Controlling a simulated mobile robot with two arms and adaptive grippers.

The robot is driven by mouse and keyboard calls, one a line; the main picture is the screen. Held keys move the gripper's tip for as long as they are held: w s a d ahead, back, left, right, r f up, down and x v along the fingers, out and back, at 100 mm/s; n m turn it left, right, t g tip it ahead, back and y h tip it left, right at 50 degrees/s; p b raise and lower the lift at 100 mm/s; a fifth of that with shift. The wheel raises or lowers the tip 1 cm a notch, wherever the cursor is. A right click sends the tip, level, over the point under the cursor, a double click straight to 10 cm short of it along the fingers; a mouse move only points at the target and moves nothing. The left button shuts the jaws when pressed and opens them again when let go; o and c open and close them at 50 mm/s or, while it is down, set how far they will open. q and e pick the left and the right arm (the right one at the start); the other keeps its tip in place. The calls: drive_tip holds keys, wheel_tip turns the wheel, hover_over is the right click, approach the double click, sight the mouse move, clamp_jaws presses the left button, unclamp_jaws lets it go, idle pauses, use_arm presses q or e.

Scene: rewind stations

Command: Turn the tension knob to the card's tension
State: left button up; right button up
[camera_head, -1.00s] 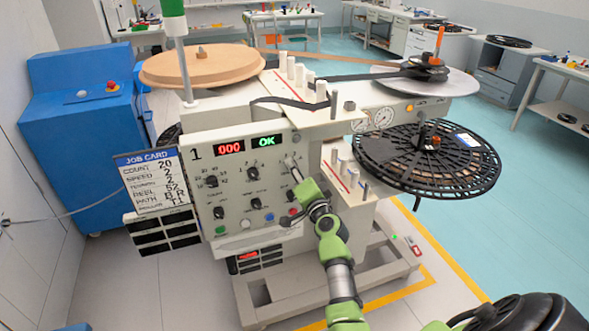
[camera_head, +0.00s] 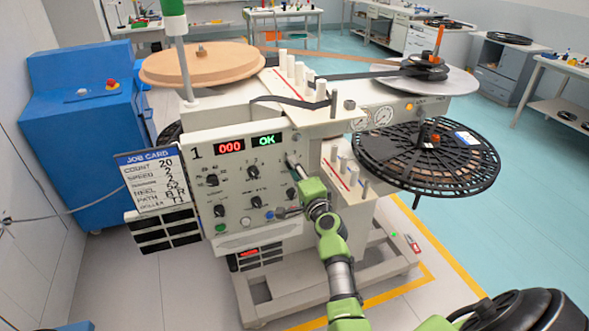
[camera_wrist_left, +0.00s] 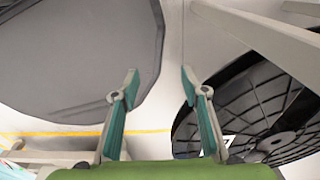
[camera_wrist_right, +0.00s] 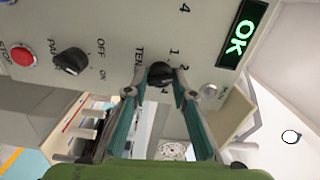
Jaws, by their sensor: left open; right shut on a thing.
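The tension knob (camera_wrist_right: 159,73) is a small black dial on the rewind machine's grey control panel (camera_head: 235,185). Numbers 1, 2 and 4 show around it in the right wrist view; its exact pointer direction is unclear. My right gripper (camera_wrist_right: 164,80) is shut on the knob, one finger on each side. In the head view this gripper (camera_head: 291,164) hides the knob at the panel's right side. The job card (camera_head: 154,180) hangs left of the panel; its tension line is small and seems to read 2. My left gripper (camera_wrist_left: 160,84) is open and empty in its wrist view.
The path knob (camera_wrist_right: 72,62) and red stop button (camera_wrist_right: 22,55) are close beside the tension knob. The display (camera_head: 267,140) reads OK in green, beside a red 000. A black reel (camera_head: 428,160) juts out at the right. A blue cabinet (camera_head: 82,130) stands left.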

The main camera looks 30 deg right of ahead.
drive_tip(key=o, duration=1.1)
drive_tip(key=shift+s, duration=0.15)
drive_tip(key=v, duration=1.1)
drive_tip(key=shift+s+f, duration=0.1)
drive_tip(key=shift+s, duration=0.3)
